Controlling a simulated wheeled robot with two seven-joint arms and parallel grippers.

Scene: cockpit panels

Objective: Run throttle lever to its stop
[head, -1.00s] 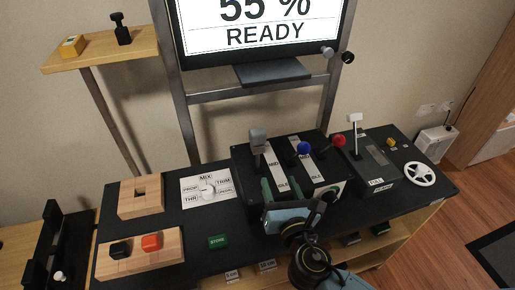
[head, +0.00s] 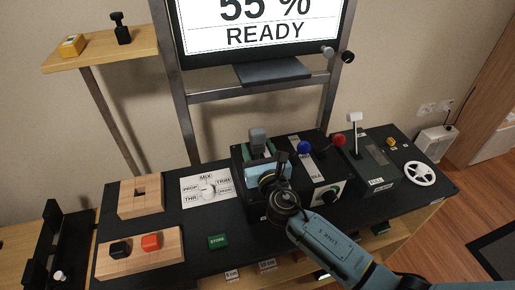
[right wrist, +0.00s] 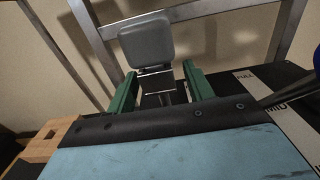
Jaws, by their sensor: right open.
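The throttle lever (head: 257,136) with its grey block handle stands at the left of the black lever box (head: 322,168). It also shows in the right wrist view (right wrist: 152,42), upright on a metal stem. My right gripper (head: 264,155) is open at the lever. In the right wrist view, its green fingers (right wrist: 160,90) stand one on each side of the stem, just below the handle, with gaps visible. The gripper body hides the lever's slot and scale in the head view. The screen (head: 262,30) reads 55 % READY. My left gripper is not in view.
A blue-knobbed lever (head: 304,147) and a red-knobbed lever (head: 338,140) stand to the right of the throttle lever. A white-topped lever (head: 355,120) stands further right. A MIX dial card (head: 207,186) and wooden blocks lie to the left.

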